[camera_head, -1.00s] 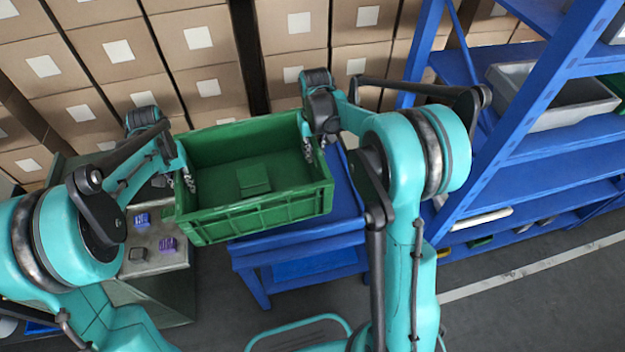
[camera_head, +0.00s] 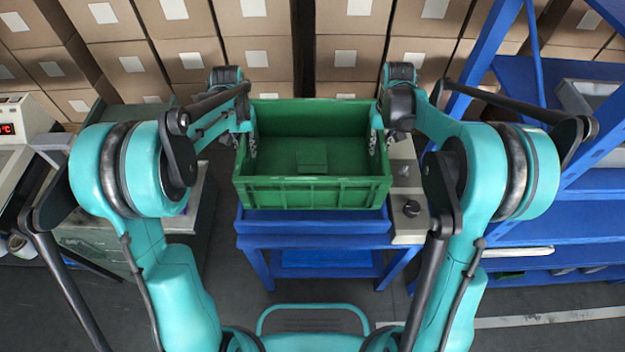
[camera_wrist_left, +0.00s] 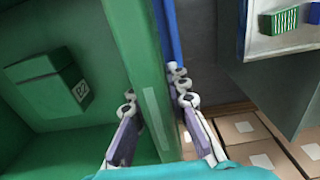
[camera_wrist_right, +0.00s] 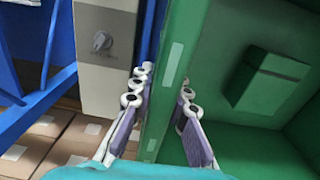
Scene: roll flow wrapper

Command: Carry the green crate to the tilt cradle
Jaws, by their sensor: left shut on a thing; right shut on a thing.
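The green crate (camera_head: 312,194) is upright and level in front of me, with a small green block (camera_head: 311,157) inside. My left gripper (camera_head: 250,143) is shut on its left side wall; in the left wrist view the fingers (camera_wrist_left: 155,115) straddle that wall. My right gripper (camera_head: 377,142) is shut on the right side wall, with its fingers (camera_wrist_right: 162,110) on both sides of it.
A grey box with a black knob (camera_head: 408,190) stands just right of the crate. A blue shelf rack (camera_head: 560,215) is at the right. A machine with a red display (camera_head: 18,125) is at the left. Stacked cartons (camera_head: 265,65) fill the back.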

